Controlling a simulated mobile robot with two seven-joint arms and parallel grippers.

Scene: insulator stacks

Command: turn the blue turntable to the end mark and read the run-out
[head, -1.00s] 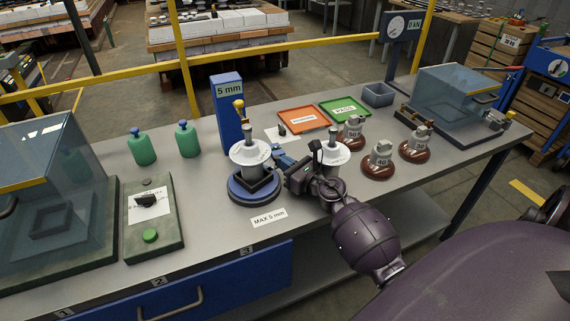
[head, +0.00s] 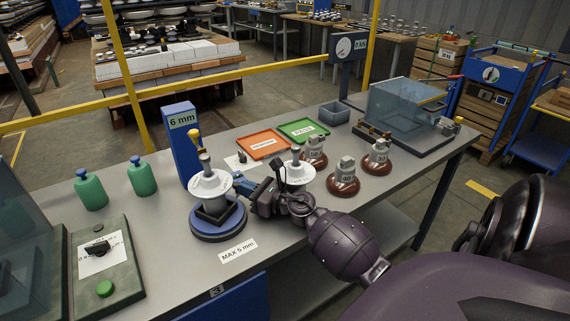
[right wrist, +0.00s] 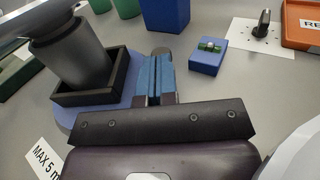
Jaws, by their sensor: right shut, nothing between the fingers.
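The blue turntable (head: 217,226) stands on the bench with a black square holder and an insulator stack (head: 210,187) of grey and white on it. Behind it, the blue gauge post (head: 184,150) reads "6 mm" on its display (head: 182,119). My right gripper (head: 240,183) is shut and empty, at the right side of the turntable's stack. In the right wrist view its blue fingers (right wrist: 160,75) lie together beside the black holder (right wrist: 92,88), over the turntable's edge; I cannot tell whether they touch. My left gripper is out of view.
A "MAX 5 mm" label (head: 238,251) lies in front of the turntable. A second white-disc insulator (head: 298,174) stands close behind my right wrist. Brown insulators (head: 343,182), an orange tray (head: 263,145) and a green tray (head: 303,131) are further right. Green bottles (head: 91,190) stand left.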

